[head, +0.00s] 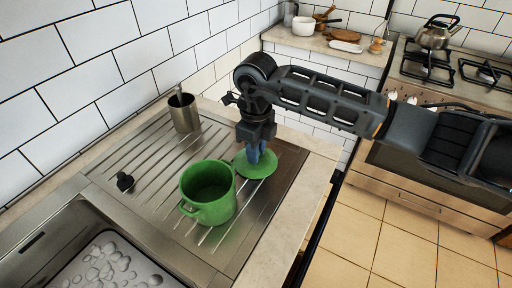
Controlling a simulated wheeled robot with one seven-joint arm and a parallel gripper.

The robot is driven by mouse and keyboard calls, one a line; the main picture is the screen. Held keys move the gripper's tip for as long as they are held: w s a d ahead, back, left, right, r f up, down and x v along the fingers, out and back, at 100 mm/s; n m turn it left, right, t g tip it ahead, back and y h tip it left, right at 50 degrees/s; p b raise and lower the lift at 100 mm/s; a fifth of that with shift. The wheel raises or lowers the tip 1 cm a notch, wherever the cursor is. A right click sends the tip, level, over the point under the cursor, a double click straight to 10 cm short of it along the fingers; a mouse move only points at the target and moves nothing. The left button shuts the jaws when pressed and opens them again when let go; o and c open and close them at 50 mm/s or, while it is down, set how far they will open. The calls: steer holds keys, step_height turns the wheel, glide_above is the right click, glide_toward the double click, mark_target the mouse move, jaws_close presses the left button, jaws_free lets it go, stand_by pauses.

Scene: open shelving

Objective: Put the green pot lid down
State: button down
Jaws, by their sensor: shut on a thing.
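The green pot lid (257,171) is a round green disc over the right end of the metal drainboard, just right of the pot. My gripper (255,153) points down onto the middle of the lid and is shut on it; the fingertips partly cover its centre and hide the knob. I cannot tell whether the lid touches the drainboard or hangs slightly above it. The green pot (209,193) stands upright and uncovered on the drainboard, close to the lid's left edge.
A metal cup with a utensil (184,112) stands at the back of the ridged drainboard (135,160). A black plug (124,181) lies to the left. The sink (85,255) is at front left. A stove with a kettle (435,35) is at upper right.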

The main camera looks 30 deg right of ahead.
steer(key=c, duration=1)
jaws_free()
steer(key=shift+f, duration=0.1)
